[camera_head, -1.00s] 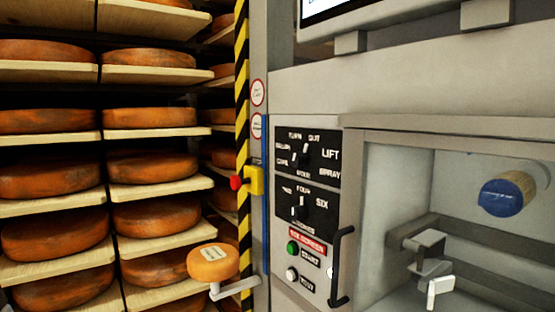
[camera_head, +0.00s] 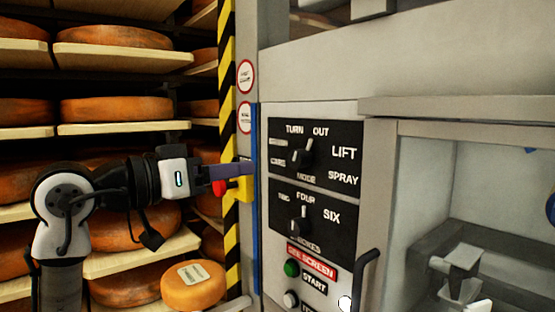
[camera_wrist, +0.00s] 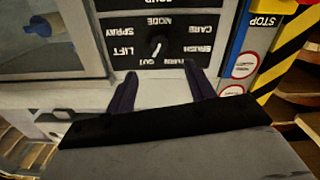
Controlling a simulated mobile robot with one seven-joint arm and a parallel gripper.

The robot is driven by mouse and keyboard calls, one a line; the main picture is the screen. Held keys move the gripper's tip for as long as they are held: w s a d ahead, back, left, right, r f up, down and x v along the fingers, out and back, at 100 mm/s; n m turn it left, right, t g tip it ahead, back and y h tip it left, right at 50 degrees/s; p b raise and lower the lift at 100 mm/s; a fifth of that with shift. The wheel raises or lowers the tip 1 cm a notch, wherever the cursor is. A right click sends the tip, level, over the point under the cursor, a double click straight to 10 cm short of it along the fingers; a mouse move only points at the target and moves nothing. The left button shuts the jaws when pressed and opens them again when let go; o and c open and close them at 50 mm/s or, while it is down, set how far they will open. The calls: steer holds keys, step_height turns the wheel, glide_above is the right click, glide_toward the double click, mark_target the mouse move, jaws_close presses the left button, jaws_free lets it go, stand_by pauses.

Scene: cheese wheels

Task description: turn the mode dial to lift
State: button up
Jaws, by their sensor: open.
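The mode dial (camera_head: 303,156) is a black knob on the upper black plate of the grey control panel. TURN OUT is printed above it, LIFT and SPRAY to its right, MODE below. A white mark on the knob appears to lie near the TURN OUT side; its exact setting is hard to tell. My gripper (camera_head: 232,172) is left of the panel in the head view, at about dial height. In the wrist view, where the labels are upside down, my gripper (camera_wrist: 163,82) has its two dark fingers apart and empty, with the mode dial (camera_wrist: 156,48) beyond and between them.
A second dial (camera_head: 299,223) sits below, with a green START button (camera_head: 292,269) and a black handle (camera_head: 362,285). A red stop button on a yellow box (camera_head: 240,188) is close to my gripper. Cheese wheels (camera_head: 115,109) fill shelves at the left.

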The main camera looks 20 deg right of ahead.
mark_target(294, 160)
steer(key=p+x, duration=0.3)
steer(key=x, duration=0.8)
steer(key=shift+s+d+r, duration=0.1)
steer(key=shift+d, duration=0.05)
steer(key=shift+w+d, duration=0.3)
steer(key=shift+d, duration=0.4)
steer(key=shift+c, duration=0.3)
steer(key=c, duration=0.9)
steer(key=shift+m, duration=0.4)
steer(key=m, duration=0.2)
steer(key=shift+m+b, duration=0.3)
steer(key=shift+b, duration=0.1)
steer(key=m+b, duration=0.1)
steer(key=m, duration=0.4)
steer(key=shift+m, duration=0.3)
